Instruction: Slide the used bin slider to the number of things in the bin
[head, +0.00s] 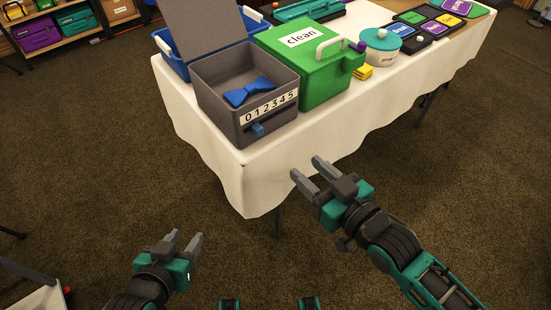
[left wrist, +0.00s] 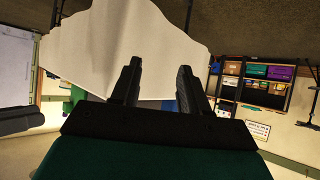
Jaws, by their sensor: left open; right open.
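A grey bin (head: 216,118) with its lid raised stands at the near left corner of the table. Its label does not show. One blue bow tie (head: 248,92) is visible inside; part of the floor is hidden by the walls. The front has a white strip (head: 270,107) numbered 0 to 5. A blue slider (head: 257,130) sits below it at the low end, near 0 and 1; I cannot tell which. My left gripper (head: 186,237) is open and empty, low in front of the table; its fingers show in the left wrist view (left wrist: 158,66). My right gripper (head: 306,168) is open and empty, right of the bin.
A green box (head: 318,82) marked "clean" stands right of the grey bin. A blue crate (head: 172,55) is behind. A lidded pot (head: 380,48), yellow sponges (head: 362,72) and coloured cards (head: 411,18) lie further right. The tablecloth (head: 262,181) hangs in front; the carpet before it is clear.

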